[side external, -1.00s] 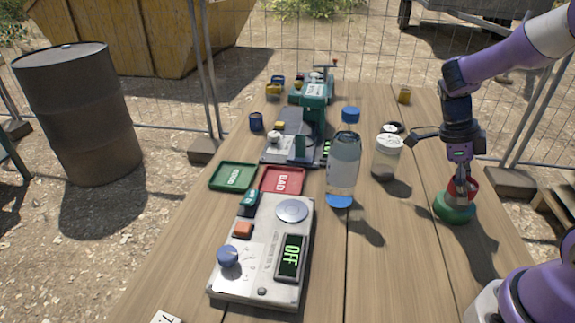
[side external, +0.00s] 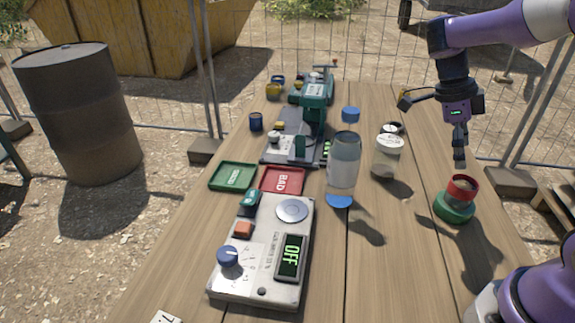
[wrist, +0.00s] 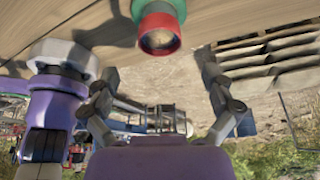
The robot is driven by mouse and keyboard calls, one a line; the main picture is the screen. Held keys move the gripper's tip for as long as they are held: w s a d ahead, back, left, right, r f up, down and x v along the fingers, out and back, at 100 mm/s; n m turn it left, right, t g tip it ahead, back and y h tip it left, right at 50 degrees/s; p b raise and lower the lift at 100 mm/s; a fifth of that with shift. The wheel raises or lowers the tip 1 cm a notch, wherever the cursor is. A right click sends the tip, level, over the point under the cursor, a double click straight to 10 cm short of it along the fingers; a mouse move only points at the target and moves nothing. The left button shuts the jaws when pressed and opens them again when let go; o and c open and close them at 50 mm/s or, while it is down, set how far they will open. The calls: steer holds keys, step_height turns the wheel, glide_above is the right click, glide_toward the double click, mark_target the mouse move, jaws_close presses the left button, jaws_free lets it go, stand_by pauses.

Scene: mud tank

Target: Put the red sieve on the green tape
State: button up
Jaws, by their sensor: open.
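The red sieve (side external: 462,185) sits upright on top of the green tape (side external: 455,208), a green ring on the right side of the wooden table. In the wrist view the red sieve (wrist: 158,33) shows at the top centre, with part of the green tape (wrist: 180,8) around it. My gripper (side external: 459,154) is above the sieve and apart from it. In the wrist view my gripper (wrist: 160,78) has its fingers spread wide, with nothing between them.
A water bottle (side external: 343,165) and a lidded jar (side external: 387,157) stand left of the sieve. A green tray (side external: 233,177), a red tray (side external: 283,180) and a control box (side external: 250,270) lie further left. The table around the tape is clear.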

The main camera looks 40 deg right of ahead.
steer(key=s+a+r+n+t+y, duration=0.1)
steer(key=a+n+t, duration=0.4)
steer(key=n, duration=1)
steer(key=s+a+r+n+t, duration=0.2)
steer(key=a+r+n+t, duration=0.2)
steer(key=a+n, duration=0.6)
steer(key=n, duration=0.6)
steer(key=shift+r+t+y, duration=0.2)
steer(key=shift+t+y, duration=0.2)
